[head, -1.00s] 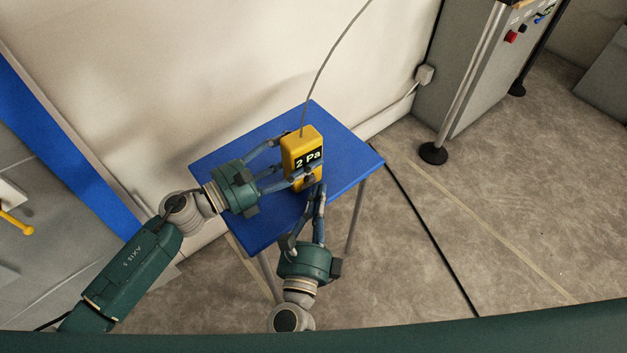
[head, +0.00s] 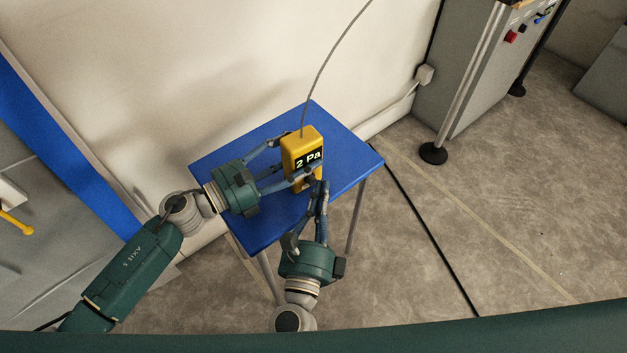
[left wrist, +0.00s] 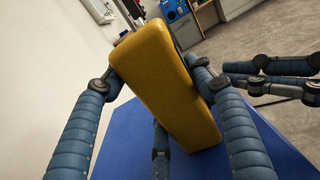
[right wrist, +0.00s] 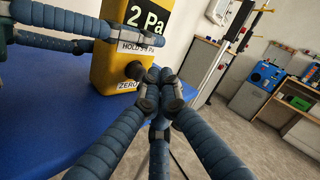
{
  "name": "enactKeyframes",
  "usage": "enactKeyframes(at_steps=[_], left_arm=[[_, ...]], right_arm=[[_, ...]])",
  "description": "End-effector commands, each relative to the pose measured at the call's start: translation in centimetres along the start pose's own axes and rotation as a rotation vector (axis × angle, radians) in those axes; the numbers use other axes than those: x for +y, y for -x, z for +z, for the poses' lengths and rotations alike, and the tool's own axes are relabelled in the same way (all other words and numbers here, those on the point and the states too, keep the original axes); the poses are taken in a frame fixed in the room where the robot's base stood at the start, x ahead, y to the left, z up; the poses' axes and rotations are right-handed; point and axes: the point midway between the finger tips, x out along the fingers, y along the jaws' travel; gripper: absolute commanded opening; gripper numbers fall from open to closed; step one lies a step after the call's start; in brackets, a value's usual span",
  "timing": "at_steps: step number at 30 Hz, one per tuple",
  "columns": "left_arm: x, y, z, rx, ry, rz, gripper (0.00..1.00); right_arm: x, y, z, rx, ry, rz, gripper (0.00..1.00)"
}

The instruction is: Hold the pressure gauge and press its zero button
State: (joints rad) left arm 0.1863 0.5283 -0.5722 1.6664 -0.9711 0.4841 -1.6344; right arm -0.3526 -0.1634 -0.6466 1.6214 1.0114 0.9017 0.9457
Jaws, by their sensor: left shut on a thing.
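The yellow pressure gauge (head: 297,143) stands upright over the blue table, its dark display reading "2 Pa". My left gripper (head: 296,163) is shut on the gauge, one finger on each side; the gauge's yellow side fills the middle of the left wrist view (left wrist: 168,85). The zero button (right wrist: 134,70) is a dark round knob above a "ZERO" label on the gauge's front. My right gripper (right wrist: 160,92) is shut and empty, its fingertips together close beside the button. Whether they touch it I cannot tell. In the head view the fingertips hide the button.
The blue table (head: 348,165) is otherwise bare. A thin grey cable (head: 319,75) rises from the gauge's top. A pale wall stands behind the table. A grey cabinet (head: 463,90) with a post and black foot is at the right. The floor right of the table is open.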

Motion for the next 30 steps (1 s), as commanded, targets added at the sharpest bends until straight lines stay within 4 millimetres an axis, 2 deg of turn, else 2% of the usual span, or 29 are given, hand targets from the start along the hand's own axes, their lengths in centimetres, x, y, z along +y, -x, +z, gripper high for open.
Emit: enactKeyframes(at_steps=[1, 8, 21, 30], left_arm=[[0.0, 0.0, 0.0, 0.000, 0.001, 0.000, 0.24], [0.0, 0.0, 0.0, 0.000, 0.000, 0.001, 0.24], [0.1, 0.0, 0.0, 0.000, 0.000, 0.001, 0.24], [0.1, 0.0, 0.0, 0.000, 0.000, 0.001, 0.24]], right_arm=[[0.4, 0.6, 0.5, 0.016, -0.020, 0.013, 0.00], [0.4, 0.8, 0.4, 0.015, -0.020, 0.014, 0.00], [-1.7, 3.4, -1.8, 0.015, -0.016, 0.010, 0.00], [-2.2, 3.9, -2.2, 0.013, -0.015, 0.008, 0.00]])
